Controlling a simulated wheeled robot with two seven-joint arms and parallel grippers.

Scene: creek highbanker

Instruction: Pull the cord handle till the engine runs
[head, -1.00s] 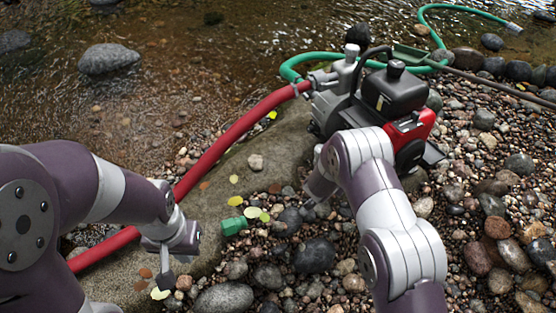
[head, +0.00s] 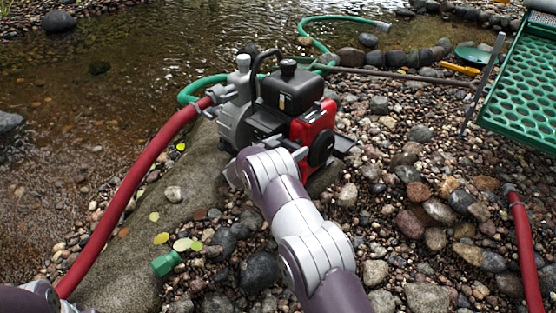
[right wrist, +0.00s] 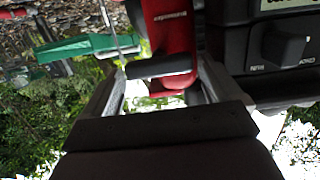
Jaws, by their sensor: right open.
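The pump engine shows in the head view with a red housing (head: 316,122) and black tank (head: 292,90). In the right wrist view its red side (right wrist: 170,28) is close, beside a black panel with a knob (right wrist: 284,46). A short dark bar, which looks like the cord handle (right wrist: 160,67), lies across the space at the fingertips of my right gripper (right wrist: 163,76). The fingers are apart, one to each side of the bar; I cannot tell whether they touch it. In the head view my right forearm hides the handle. My left gripper is out of view.
A red hose (head: 130,188) runs along the left, and a green hose (head: 312,38) goes behind the pump to the creek. A green perforated tray (head: 520,90) stands at right above another red hose (head: 524,245).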

